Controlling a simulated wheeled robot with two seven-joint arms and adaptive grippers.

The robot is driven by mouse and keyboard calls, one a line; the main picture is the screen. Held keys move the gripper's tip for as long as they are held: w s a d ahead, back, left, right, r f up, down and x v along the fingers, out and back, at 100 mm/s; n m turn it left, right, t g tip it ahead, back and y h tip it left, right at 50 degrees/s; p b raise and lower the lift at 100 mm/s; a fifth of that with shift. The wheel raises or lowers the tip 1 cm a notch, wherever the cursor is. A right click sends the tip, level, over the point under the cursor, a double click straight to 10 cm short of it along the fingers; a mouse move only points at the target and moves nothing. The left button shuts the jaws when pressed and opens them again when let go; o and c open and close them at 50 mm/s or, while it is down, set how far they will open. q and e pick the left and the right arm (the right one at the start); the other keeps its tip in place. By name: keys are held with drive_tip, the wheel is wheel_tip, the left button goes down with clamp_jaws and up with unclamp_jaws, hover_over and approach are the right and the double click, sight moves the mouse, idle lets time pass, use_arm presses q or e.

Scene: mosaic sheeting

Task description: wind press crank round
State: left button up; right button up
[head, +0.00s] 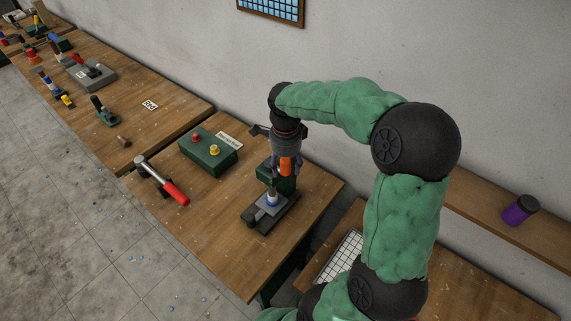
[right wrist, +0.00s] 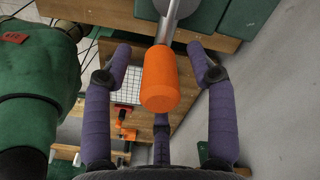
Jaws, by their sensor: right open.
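The press (head: 279,183) stands on the wooden bench in the head view, with a dark base plate (head: 262,222) and a blue-and-metal part (head: 270,199) at its front. Its crank has an orange grip (head: 287,168), which also shows in the right wrist view (right wrist: 160,80) on a metal rod (right wrist: 167,22). My right gripper (head: 284,160) points down over the grip. In the right wrist view its purple fingers (right wrist: 158,52) are spread on both sides of the grip, with gaps visible. The crank arm is mostly hidden in the head view. My left gripper is not in view.
Another bench with tools (head: 92,73) lies farther left. The wall is close behind.

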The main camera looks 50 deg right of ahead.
wheel_tip(320, 180, up, 12)
idle(0.6)
drive_tip(key=shift+r, duration=0.1)
